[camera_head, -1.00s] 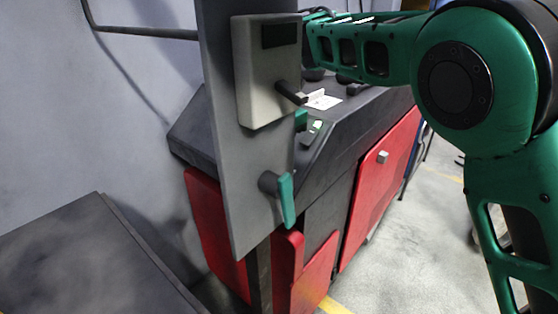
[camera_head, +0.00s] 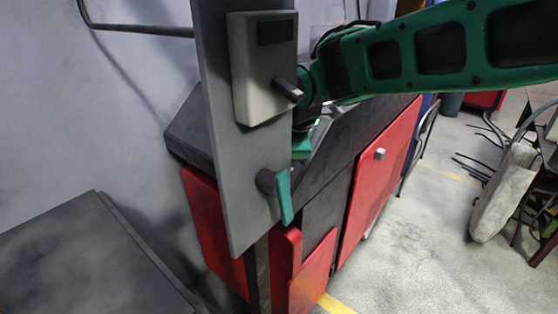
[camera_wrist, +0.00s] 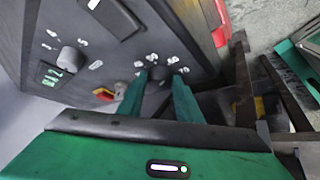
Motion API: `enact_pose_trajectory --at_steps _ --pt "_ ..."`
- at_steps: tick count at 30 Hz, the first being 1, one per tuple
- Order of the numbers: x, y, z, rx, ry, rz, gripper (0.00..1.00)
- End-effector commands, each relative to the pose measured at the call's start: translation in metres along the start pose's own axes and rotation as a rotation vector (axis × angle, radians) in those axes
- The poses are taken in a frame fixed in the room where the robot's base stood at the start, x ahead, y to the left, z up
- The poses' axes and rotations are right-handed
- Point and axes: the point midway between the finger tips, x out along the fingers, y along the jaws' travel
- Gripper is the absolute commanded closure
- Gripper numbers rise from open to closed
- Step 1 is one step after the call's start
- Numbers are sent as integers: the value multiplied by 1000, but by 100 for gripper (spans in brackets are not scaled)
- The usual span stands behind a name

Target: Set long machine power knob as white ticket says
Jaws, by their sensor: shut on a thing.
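The long machine (camera_head: 318,210) has a dark sloped top and red doors. In the wrist view its panel carries a dark round knob (camera_wrist: 158,84) with several small white marks around its far side. My gripper (camera_wrist: 158,98) has its green fingers closed on either side of this knob, and they partly hide it. The marks are too small to read surely, and I cannot tell where the knob points. In the head view my arm and the upright grey plate hide the knob. The white ticket is not clearly seen now.
On the same panel are a grey knob (camera_wrist: 72,58), a small green display (camera_wrist: 49,75) and a red-and-yellow button (camera_wrist: 103,95). A grey upright plate (camera_head: 222,170) with a beige box (camera_head: 255,90) and teal lever (camera_head: 284,197) stands in front. Floor at right is partly clear.

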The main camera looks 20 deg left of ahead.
Motion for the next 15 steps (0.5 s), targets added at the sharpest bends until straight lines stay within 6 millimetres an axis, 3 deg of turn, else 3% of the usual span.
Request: enact_pose_trajectory --at_steps 15 --pt "0 0 -3 72 5 63 91"
